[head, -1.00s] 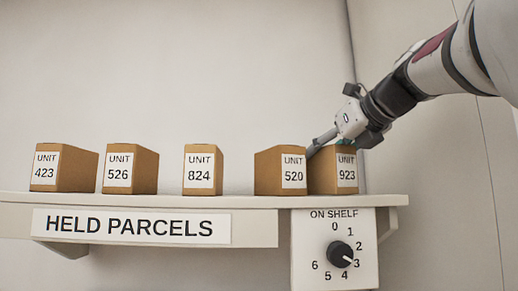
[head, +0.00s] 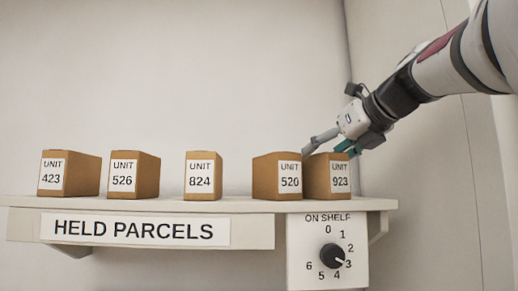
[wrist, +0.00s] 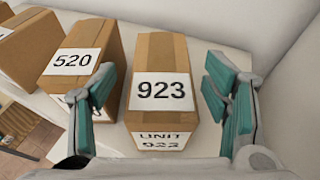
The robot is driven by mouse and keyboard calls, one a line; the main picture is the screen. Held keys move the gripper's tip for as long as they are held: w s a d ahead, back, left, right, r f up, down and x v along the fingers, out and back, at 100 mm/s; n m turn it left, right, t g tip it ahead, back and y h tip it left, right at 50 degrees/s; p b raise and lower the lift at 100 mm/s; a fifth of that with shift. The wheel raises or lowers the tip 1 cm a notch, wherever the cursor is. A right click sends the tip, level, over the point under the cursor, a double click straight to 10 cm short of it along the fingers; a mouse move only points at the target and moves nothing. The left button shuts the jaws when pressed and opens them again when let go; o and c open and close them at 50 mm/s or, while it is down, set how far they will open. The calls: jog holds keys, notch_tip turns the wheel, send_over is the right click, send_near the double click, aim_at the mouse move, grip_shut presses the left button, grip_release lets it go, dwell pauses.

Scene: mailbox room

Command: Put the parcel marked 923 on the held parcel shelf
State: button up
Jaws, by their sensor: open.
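The parcel marked 923 (head: 326,177) is a brown box with a white label, standing at the right end of the held parcel shelf (head: 150,204). The wrist view shows its top, also labelled 923 (wrist: 163,92). My gripper (head: 328,145) is just above and around it. In the wrist view the teal finger pads of my gripper (wrist: 163,98) are apart, one on each side of the parcel, with gaps showing. The left finger is between it and the parcel marked 520 (head: 278,176).
Parcels 423 (head: 70,174), 526 (head: 135,176) and 824 (head: 203,177) stand further left on the shelf, with gaps between them. A dial (head: 332,256) under the shelf reads about 3. A wall is close on the right.

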jog(key=p+v, duration=0.1)
jog(key=v, duration=0.8)
jog(key=shift+s+p, duration=0.15)
jog(key=shift+p, duration=0.15)
